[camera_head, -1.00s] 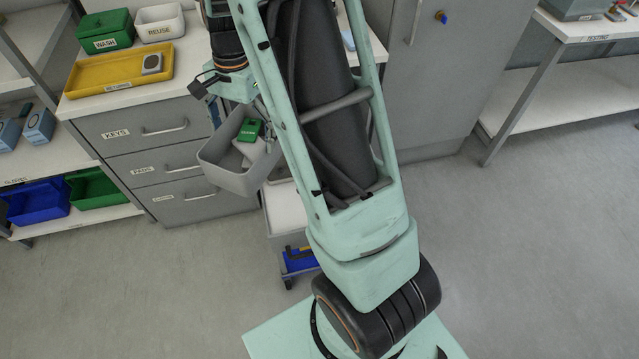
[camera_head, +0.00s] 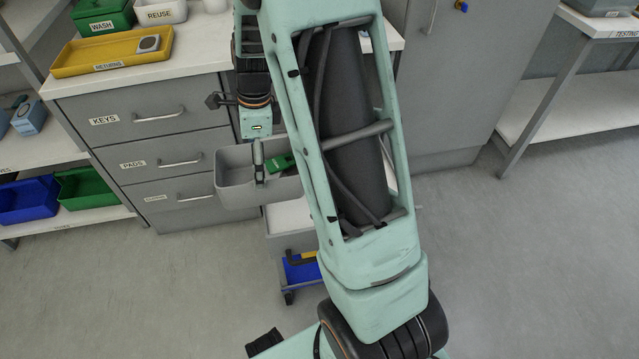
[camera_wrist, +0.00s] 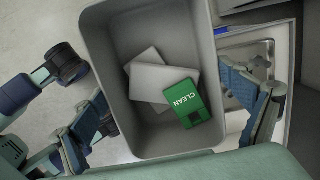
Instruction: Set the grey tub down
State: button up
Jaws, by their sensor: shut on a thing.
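The grey tub (camera_head: 232,190) hangs level in the air in front of the drawers, partly hidden by my arm in the head view. My gripper (camera_head: 259,162) is shut on the tub from above. In the wrist view the tub (camera_wrist: 112,75) fills the middle, with a finger of my gripper (camera_wrist: 172,112) at either side of it. The green box also shows in the head view (camera_head: 280,164).
A small trolley with a pale top (camera_head: 288,218) stands below and right of the tub, partly behind my arm; a blue bin (camera_head: 300,271) is on its lower level. The drawer unit (camera_head: 150,150) is behind, its counter holding a yellow tray (camera_head: 75,62). Floor is clear at left.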

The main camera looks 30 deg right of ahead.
jog(key=s+d+f+b, duration=0.1)
jog(key=d, duration=0.1)
jog(key=s+d+f, duration=0.1)
jog(key=d, duration=0.2)
jog(key=s+d+f+b, duration=0.1)
jog(key=d+f, duration=0.1)
jog(key=shift+d+b, duration=0.3)
jog(key=shift+d, duration=0.05)
jog(key=shift+s+d+f+b, duration=0.25)
jog(key=shift+d+f+b, duration=0.35)
jog(key=shift+f, duration=0.8)
jog(key=shift+s+d+f+b, duration=0.4)
jog(key=shift+d+f, duration=0.35)
jog(key=shift+f, duration=0.6)
jog(key=shift+s+d+f+b, duration=0.15)
jog(key=shift+d+f+b, duration=0.5)
jog(key=shift+f, duration=0.75)
jog(key=shift+f, duration=0.15)
jog(key=o, duration=1.6)
